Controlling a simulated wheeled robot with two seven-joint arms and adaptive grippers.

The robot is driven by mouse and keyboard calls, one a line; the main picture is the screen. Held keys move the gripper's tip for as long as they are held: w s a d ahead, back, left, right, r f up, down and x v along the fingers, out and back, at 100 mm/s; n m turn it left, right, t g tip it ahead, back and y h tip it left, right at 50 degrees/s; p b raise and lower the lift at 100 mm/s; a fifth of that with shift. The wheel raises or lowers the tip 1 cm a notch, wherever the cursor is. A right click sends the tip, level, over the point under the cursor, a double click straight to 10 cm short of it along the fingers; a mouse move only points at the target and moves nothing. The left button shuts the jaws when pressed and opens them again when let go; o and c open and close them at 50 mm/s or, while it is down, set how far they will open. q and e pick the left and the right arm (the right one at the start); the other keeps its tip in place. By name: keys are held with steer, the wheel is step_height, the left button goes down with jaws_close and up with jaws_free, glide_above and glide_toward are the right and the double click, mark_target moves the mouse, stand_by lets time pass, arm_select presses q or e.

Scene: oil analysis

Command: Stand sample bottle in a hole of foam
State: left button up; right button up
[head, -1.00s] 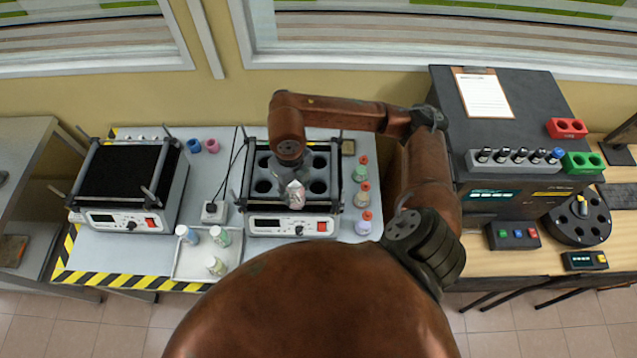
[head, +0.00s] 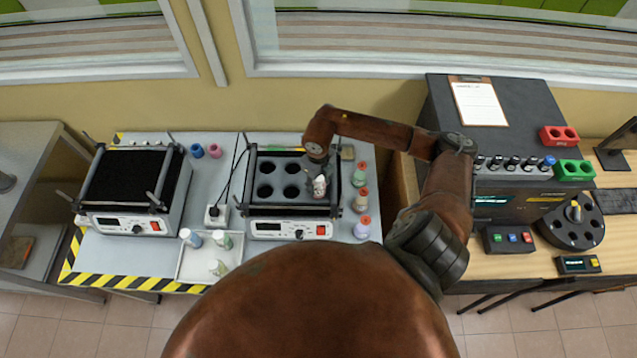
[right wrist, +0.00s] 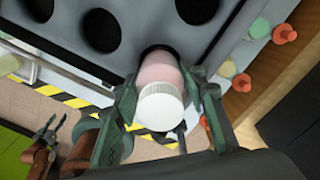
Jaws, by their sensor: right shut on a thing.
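The grey foam (head: 279,178) with several round holes sits in the right-hand shaker (head: 270,226). My right gripper (head: 319,186) is over the right part of the foam. In the right wrist view, the right gripper (right wrist: 160,103) is shut on a pink sample bottle (right wrist: 163,78) with a white cap (right wrist: 160,107). The bottle's far end meets a dark hole at the foam's edge; how deep it sits is hidden. My left gripper (right wrist: 48,135) shows small in the right wrist view, its fingers apart and empty.
Another shaker (head: 130,216) stands at the left. The dark machine (head: 455,135) is beyond my right arm.

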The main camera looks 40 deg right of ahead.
steer(key=shift+f, duration=0.45)
steer(key=shift+f, duration=0.15)
steer(key=o, duration=1.3)
steer(key=shift+r, duration=0.35)
step_height(320, 180, up, 12)
steer(key=shift+f+b, duration=0.15)
steer(key=shift+b, duration=1.05)
